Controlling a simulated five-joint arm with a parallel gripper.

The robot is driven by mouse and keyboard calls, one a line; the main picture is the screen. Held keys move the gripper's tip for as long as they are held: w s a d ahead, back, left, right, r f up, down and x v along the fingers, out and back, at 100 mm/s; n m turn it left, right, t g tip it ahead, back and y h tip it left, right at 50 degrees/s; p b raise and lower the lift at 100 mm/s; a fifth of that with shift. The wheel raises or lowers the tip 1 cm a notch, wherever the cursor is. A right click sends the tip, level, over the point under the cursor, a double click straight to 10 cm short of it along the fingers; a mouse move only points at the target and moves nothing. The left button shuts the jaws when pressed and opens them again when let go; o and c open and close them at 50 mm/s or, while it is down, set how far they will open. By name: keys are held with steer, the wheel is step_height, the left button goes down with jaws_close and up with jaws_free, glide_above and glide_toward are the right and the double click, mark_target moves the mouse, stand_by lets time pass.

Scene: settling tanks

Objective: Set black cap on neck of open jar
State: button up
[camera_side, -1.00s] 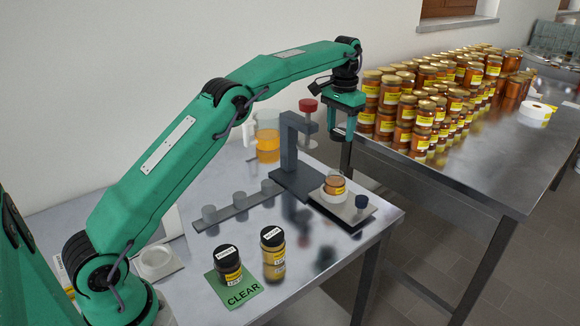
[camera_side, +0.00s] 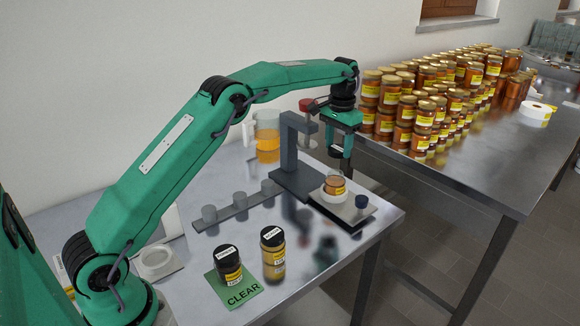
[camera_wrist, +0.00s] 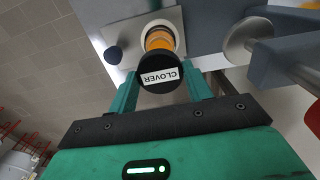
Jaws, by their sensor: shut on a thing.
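My gripper (camera_side: 341,163) is shut on the black cap (camera_wrist: 160,68), which has a white CLOVER label on its top. The label reads upside down in the wrist view. In the side view the cap (camera_side: 336,152) shows small and dark between my fingers, above the open jar (camera_side: 335,186) and apart from it. The jar, with amber contents and a yellow label, stands on a white round seat on a grey plate. In the wrist view the jar (camera_wrist: 159,38) shows just beyond the cap, which hides part of it.
A dark post with an arm (camera_side: 288,150) and a red-topped part (camera_side: 307,105) stands close left of my gripper. A dark blue knob (camera_side: 361,201) is right of the jar. Two black-capped jars (camera_side: 272,254) stand at the front, one on a green CLEAR mat (camera_side: 238,294).

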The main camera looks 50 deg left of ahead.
mark_target(336, 173)
steer(key=shift+f, duration=3)
steer(key=shift+f, duration=0.5)
stand_by(0.4)
steer(key=o, duration=1.3)
steer(key=shift+r, duration=0.25)
steer(key=shift+r, duration=3.25)
